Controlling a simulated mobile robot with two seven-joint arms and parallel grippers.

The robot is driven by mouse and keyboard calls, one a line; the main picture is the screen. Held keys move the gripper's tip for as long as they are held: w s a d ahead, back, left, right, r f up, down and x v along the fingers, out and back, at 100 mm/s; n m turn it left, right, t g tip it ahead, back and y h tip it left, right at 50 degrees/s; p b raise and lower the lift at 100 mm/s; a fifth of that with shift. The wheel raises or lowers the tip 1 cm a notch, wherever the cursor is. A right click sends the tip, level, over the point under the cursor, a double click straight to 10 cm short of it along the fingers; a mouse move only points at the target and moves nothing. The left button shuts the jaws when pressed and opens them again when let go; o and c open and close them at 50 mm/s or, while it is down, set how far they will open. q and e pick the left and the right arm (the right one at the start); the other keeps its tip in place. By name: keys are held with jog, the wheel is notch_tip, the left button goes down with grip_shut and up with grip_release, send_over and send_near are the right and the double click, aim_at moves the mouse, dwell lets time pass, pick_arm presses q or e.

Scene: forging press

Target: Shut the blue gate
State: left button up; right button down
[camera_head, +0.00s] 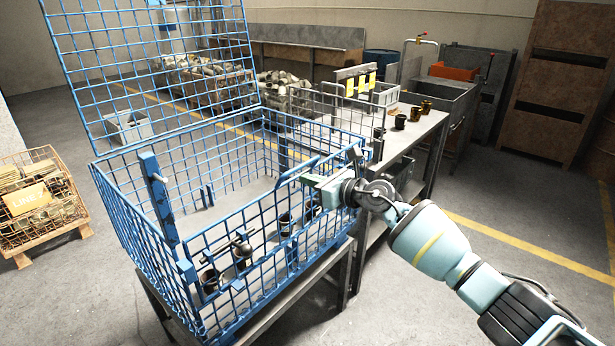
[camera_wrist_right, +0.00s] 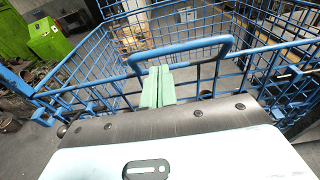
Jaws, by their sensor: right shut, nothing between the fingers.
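A blue wire cage (camera_head: 143,226) stands on a metal stand. A tall blue mesh panel (camera_head: 150,62) rises upright at its back. The near mesh side (camera_head: 262,253) carries a blue loop handle (camera_head: 297,167) on its top rim; I take this side for the gate, but cannot tell how far it is from shut. My right gripper (camera_head: 308,181) is shut and empty at this handle. In the right wrist view its pale green fingers (camera_wrist_right: 158,84) lie together across the handle's opening, below its top bar (camera_wrist_right: 180,48). Contact is unclear. My left gripper is out of view.
A metal workbench (camera_head: 424,127) with several dark and brass cups stands behind the cage, to the right. A wooden crate (camera_head: 40,203) stands at the left. Several dark metal parts show low behind the near mesh. The floor at the right is clear.

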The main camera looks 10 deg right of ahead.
jog(key=shift+s+d+r+p, duration=1.4)
jog(key=shift+r+p, duration=0.4)
jog(key=shift+r, duration=3)
jog(key=s+a+f+m+t+p, duration=0.1)
jog(key=s+a+f+m, duration=0.2)
jog(key=s+f+m, duration=0.75)
jog(key=s+a+f+m+t, duration=0.1)
jog(key=s+a+f+m, duration=0.2)
jog(key=s+f+m, duration=0.75)
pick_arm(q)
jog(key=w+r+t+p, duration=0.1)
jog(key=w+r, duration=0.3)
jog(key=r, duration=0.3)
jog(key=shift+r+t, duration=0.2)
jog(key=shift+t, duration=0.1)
pick_arm(e)
jog(key=s+d+f+m+g+h, duration=0.2)
jog(key=s+f+m, duration=0.4)
jog(key=s, duration=0.5)
jog(key=s+d+f+m+g+h, duration=0.2)
jog(key=s+f+m, duration=0.4)
jog(key=s, duration=0.6)
jog(key=s+d+f+m+g+h, duration=0.2)
jog(key=s+f+m, duration=0.5)
jog(key=s, duration=0.5)
jog(key=shift+d+m+g+h, duration=0.3)
jog(key=shift+d+m+h, duration=0.15)
jog(key=shift+m+h, duration=0.4)
